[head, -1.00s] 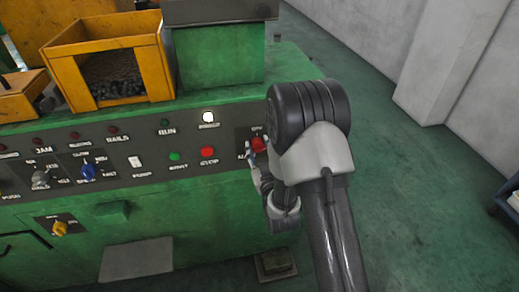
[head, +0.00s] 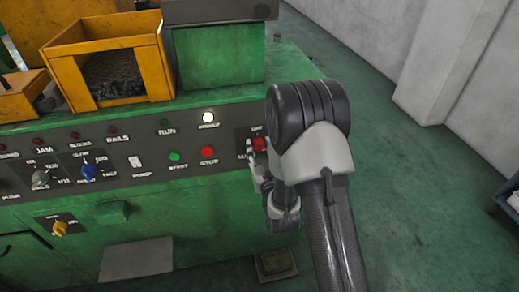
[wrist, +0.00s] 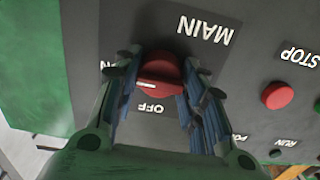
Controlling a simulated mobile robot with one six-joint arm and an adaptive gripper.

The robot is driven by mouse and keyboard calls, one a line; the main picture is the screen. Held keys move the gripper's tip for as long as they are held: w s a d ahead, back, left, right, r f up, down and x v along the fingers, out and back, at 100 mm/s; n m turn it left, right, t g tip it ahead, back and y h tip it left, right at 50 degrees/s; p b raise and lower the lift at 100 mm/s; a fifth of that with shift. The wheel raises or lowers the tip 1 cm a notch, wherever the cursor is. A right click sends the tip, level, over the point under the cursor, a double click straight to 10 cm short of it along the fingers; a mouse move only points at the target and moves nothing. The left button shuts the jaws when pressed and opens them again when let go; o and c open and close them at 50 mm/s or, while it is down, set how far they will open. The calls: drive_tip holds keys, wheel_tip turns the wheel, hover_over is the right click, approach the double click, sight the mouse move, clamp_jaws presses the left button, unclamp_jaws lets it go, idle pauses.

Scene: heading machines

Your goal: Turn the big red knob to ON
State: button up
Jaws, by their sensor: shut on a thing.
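The big red knob (wrist: 160,72) is on the dark panel under the upside-down word MAIN in the wrist view. The word OFF is just below it there, and a partly hidden label is to its left. A pale line on the knob runs nearly level, towards that left label. My gripper (wrist: 164,66) is shut on the knob, one finger on each side. In the head view the knob (head: 260,144) is at the panel's right end, partly hidden by my gripper (head: 256,152) and arm.
A red STOP button (head: 208,152) and a green button (head: 174,156) are left of the knob. A lit white lamp (head: 208,117) is above them. A yellow bin (head: 155,72) stands on the green machine (head: 200,205). The floor at right is open.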

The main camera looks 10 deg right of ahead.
drive_tip(key=o, duration=1.1)
drive_tip(key=s, duration=0.7)
drive_tip(key=shift+s, duration=0.2)
drive_tip(key=s+r+g, duration=0.3)
drive_tip(key=r+g, duration=0.3)
drive_tip(key=r, duration=0.2)
drive_tip(key=s+r+g, duration=0.2)
drive_tip(key=s, duration=0.6)
drive_tip(key=s+r+g, duration=0.2)
drive_tip(key=s+g, duration=0.1)
drive_tip(key=s, duration=0.6)
drive_tip(key=s+r+g, duration=0.1)
drive_tip(key=s+g, duration=0.1)
drive_tip(key=s, duration=0.7)
drive_tip(key=shift+s+r, duration=0.15)
drive_tip(key=shift+r, duration=0.25)
